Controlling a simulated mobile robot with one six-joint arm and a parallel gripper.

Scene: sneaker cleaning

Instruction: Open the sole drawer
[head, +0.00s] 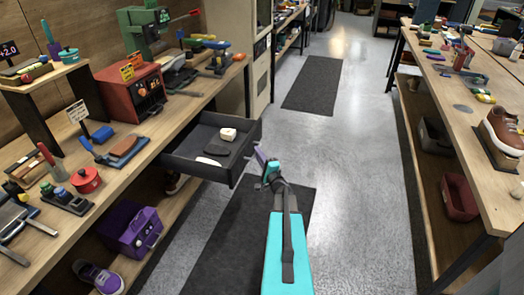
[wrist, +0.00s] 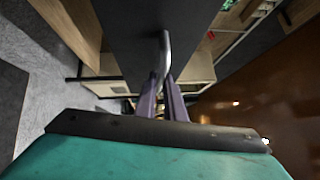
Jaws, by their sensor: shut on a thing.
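The dark grey sole drawer (head: 188,168) sticks out from the left workbench in the head view, so its inside shows. A dark sole (head: 222,147), a cream block (head: 228,134) and a white flat piece (head: 208,161) lie in it. My gripper (head: 262,157) is at the drawer's front, on its right side. In the wrist view the drawer front (wrist: 135,35) fills the top middle, with a metal bar handle (wrist: 164,55) on it. The purple fingers of my gripper (wrist: 172,85) are shut on this handle. The far end of the handle is hidden between them.
The left workbench (head: 150,150) carries tools, a red box (head: 130,90) and a green machine (head: 145,30). A purple box (head: 130,230) and a sneaker (head: 98,277) sit below. Open floor with dark mats (head: 313,84) lies right of the drawer, before the right bench (head: 450,110).

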